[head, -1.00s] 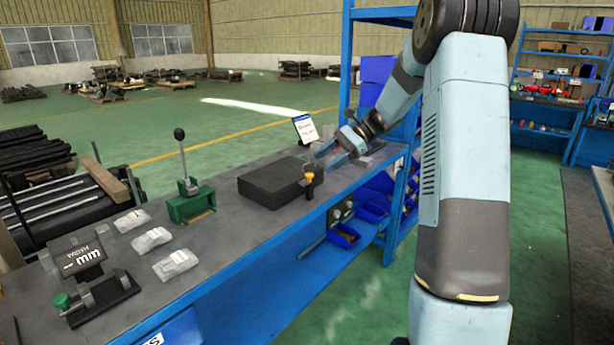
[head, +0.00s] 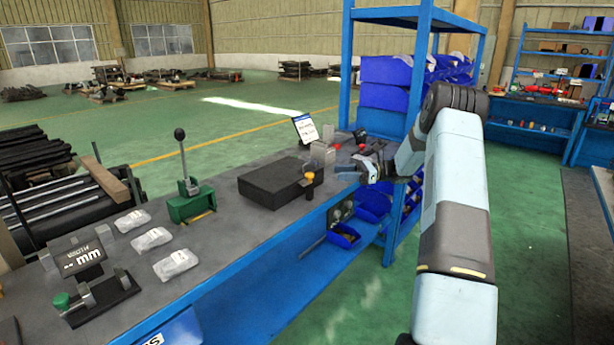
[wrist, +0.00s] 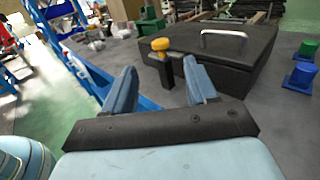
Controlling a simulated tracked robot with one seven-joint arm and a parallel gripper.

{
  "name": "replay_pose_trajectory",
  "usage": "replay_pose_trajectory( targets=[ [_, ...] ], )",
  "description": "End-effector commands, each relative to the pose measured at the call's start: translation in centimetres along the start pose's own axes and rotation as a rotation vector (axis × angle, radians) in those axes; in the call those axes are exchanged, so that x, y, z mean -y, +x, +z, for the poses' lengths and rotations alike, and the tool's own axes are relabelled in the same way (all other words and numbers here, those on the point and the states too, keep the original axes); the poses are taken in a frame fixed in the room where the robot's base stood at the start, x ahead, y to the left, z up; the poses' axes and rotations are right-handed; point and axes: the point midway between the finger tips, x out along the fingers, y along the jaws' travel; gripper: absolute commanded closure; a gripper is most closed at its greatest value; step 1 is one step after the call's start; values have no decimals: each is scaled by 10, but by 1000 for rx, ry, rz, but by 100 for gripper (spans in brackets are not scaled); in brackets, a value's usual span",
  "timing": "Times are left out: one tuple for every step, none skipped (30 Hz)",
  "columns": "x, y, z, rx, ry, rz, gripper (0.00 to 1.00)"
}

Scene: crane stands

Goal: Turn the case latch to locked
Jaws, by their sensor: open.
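The black case (head: 275,183) lies flat on the grey bench, its lid down. At its near right corner stands the case latch, a yellow-orange knob (head: 309,177) on a dark post. In the wrist view the knob (wrist: 161,45) stands beside the front of the case (wrist: 222,62), which has a silver handle. My gripper (head: 345,170) is to the right of the latch, apart from it. In the wrist view my gripper (wrist: 160,85) is open and empty, and the knob appears beyond and between its two fingers. Nothing hides the knob there.
A blue peg block (wrist: 301,77) and a green one (wrist: 306,49) stand beside the case in the wrist view. A green lever stand (head: 190,203) and several clear packets are left of the case. A sign (head: 304,129) stands behind it. A blue shelf (head: 400,80) rises at right.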

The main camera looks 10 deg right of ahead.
Motion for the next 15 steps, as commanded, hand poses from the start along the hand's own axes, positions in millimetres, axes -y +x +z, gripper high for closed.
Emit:
replay_pose_trajectory(
  targets=[
    [0, 9, 0, -1, 0, 3, 43],
    [0, 14, 0, -2, 0, 3, 43],
    [0, 21, 0, -2, 0, 3, 43],
    [0, 26, 0, -1, 0, 3, 43],
    [-1, 32, 0, -1, 0, 3, 43],
    [-1, 39, 0, -1, 0, 3, 43],
    [-1, 44, 0, -2, -1, 2, 43],
    [0, 49, 0, -2, -1, 2, 43],
    [-1, 57, 0, -2, -1, 3, 43],
    [-1, 62, 0, -1, -1, 3, 43],
    [-1, 67, 0, -1, 0, 2, 43],
    [-1, 74, 0, -2, 0, 2, 43],
    [-1, 79, 0, -3, -1, 2, 43],
    [-1, 84, 0, -3, -1, 3, 43],
    [-1, 90, 0, -2, -1, 2, 43]
  ],
)
